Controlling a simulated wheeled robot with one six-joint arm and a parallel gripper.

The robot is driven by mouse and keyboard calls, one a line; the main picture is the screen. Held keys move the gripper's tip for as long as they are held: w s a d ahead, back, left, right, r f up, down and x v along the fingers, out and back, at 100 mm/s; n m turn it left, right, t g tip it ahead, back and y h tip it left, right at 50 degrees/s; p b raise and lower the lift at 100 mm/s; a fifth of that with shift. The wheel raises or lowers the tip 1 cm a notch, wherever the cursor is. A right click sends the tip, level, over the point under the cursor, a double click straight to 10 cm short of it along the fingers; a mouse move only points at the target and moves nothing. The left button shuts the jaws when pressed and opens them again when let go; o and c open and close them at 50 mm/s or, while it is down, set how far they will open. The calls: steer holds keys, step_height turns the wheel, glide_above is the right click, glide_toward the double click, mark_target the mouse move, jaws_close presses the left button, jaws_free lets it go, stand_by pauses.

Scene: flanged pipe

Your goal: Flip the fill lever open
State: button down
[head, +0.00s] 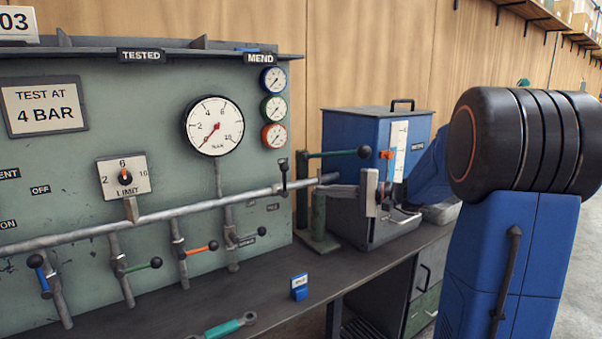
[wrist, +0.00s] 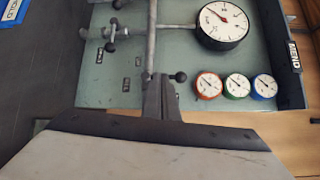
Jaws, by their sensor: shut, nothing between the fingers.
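No label that I can read marks the fill lever. A lever with a black ball (head: 283,164) stands upright at the right end of the grey pipe (head: 180,211). Its ball (wrist: 181,77) also shows in the wrist view, just right of my fingertips. Below the pipe, a dark-knobbed lever (head: 246,238) sits on the rightmost branch, beside small labels. My gripper (head: 322,188) is shut and empty, pointing left near the pipe's end. In the wrist view my gripper (wrist: 160,78) lies close to the upright lever; I cannot tell whether they touch.
The green panel (head: 75,160) holds a large gauge (head: 214,126), several small gauges and other levers with blue, green and orange parts. A blue machine (head: 365,135) stands behind my gripper. A small blue block (head: 299,288) and a green-handled tool (head: 230,325) lie on the dark bench.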

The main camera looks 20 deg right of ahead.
steer(key=w+d+r+m+t, duration=0.1)
steer(key=w+d+t, duration=0.1)
steer(key=d, duration=0.5)
steer(key=shift+w+r+t, duration=0.25)
steer(key=shift+w+t, duration=0.05)
steer(key=shift+w, duration=0.45)
steer(key=shift+a, duration=0.1)
steer(key=s+a+x, duration=0.1)
steer(key=s+x, duration=0.1)
steer(key=x, duration=1)
steer(key=shift+w+a+r, duration=0.25)
steer(key=shift+a+r, duration=0.15)
steer(key=shift+a, duration=0.3)
steer(key=shift+a+r, duration=0.1)
